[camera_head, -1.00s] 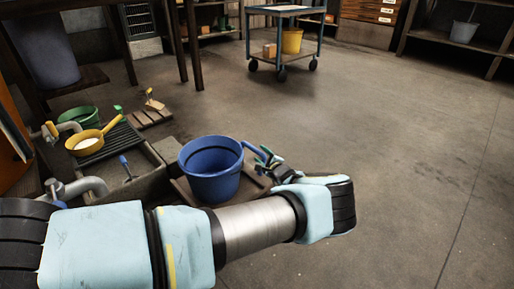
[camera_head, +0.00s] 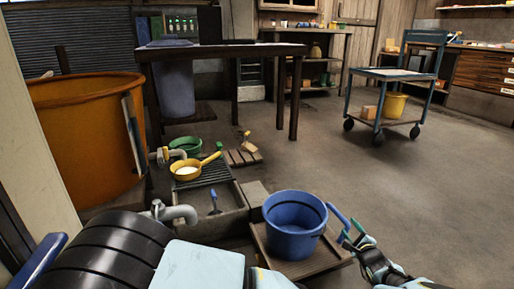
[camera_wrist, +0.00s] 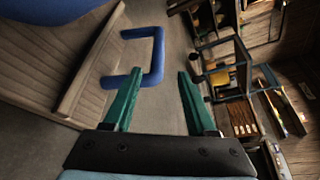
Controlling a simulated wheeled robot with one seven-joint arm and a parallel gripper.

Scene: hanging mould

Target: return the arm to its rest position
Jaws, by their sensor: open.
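My gripper (camera_head: 349,235) is at the lower right of the head view, just right of a blue bucket (camera_head: 289,243). In the wrist view my gripper (camera_wrist: 155,88) has its two green fingers apart. A blue U-shaped handle (camera_wrist: 153,55) of the bucket shows beyond and between the fingertips; nothing is visibly held. The bucket stands upright on a slatted wooden board (camera_head: 325,262). My arm runs along the bottom of the head view, partly cut off by the frame edge.
Left of the bucket is a low sink (camera_head: 222,222) with pipes, a yellow pan (camera_head: 188,170) and a green bowl (camera_head: 186,146). A large orange tub (camera_head: 85,130) stands at the left. A cart (camera_head: 395,90) stands at the back right. Floor on the right is clear.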

